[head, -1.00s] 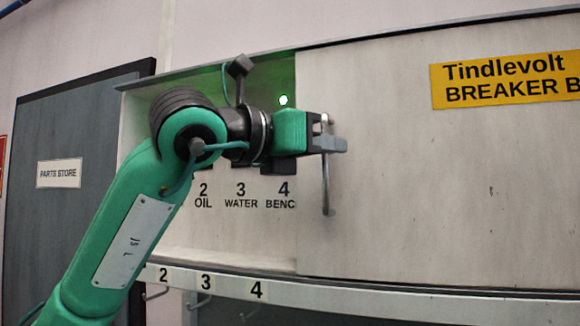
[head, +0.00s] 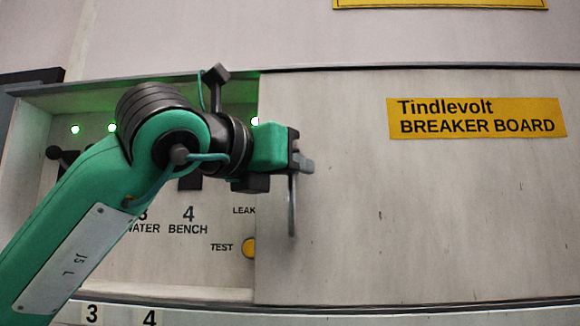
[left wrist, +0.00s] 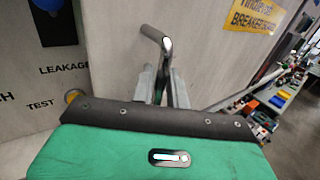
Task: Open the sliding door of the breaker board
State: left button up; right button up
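The sliding door (head: 420,220) of the breaker board is a wide pale panel with a yellow label; it stands partly open, with its left edge just left of my gripper. Its handle (head: 292,205) is a grey upright bar near that edge. My left gripper (head: 304,165) reaches the upper part of the bar and its fingers look closed around it, though the far finger is hidden in the head view. The left wrist view shows the handle (left wrist: 166,50) rising past the fingertips (left wrist: 158,85). My right gripper is in neither view.
Left of the door, the open recess shows green lights (head: 112,127), black levers, numbered labels and a yellow TEST button (head: 249,247). A ledge with numbers (head: 120,313) runs below. In the left wrist view, a cluttered bench (left wrist: 270,105) stands at the right.

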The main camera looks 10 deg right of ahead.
pick_arm(q)
jog(key=shift+o, duration=0.9)
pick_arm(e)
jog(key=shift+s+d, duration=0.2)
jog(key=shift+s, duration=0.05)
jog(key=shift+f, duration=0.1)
